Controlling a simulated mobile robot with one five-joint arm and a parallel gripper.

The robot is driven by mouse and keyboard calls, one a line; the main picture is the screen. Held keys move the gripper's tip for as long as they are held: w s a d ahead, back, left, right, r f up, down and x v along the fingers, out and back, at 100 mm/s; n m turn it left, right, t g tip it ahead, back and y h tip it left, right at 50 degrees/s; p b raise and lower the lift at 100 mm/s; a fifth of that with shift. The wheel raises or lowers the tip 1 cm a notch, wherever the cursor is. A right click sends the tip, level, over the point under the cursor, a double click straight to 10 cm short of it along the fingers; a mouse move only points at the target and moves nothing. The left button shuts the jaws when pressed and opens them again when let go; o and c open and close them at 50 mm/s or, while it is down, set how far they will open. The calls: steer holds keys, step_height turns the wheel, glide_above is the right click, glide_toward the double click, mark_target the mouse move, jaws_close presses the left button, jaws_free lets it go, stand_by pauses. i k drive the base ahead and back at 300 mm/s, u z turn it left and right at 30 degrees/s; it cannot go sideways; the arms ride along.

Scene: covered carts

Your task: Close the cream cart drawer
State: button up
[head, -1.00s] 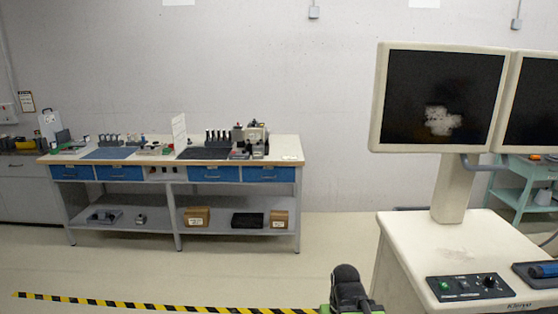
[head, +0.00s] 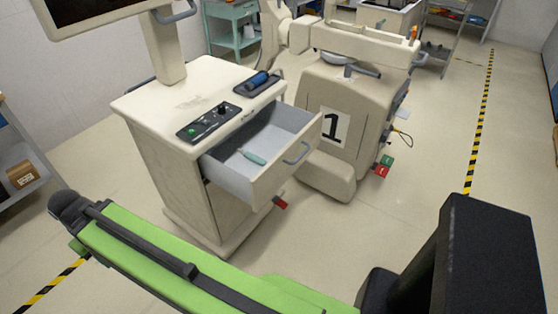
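The cream cart (head: 172,181) stands in the middle left of the head view, with a monitor on a post above its top. Its top drawer (head: 285,167) is pulled well out toward the right, with a grey handle (head: 297,153) on its front. A teal-handled tool (head: 252,157) lies inside the drawer. My green and black arm crosses the bottom of the view, in front of and below the cart. My gripper cannot be made out, so whether it is open or shut does not show.
A cream machine marked 1 (head: 334,126) stands just right of the drawer. Red and green pedals lie near its base. A teal cart (head: 234,30) stands behind. Open floor lies at right, with a striped tape line (head: 480,115).

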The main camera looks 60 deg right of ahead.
mark_target(284, 135)
steer(key=z, duration=0.1)
steer(key=k, duration=0.65)
steer(key=z, duration=1.7)
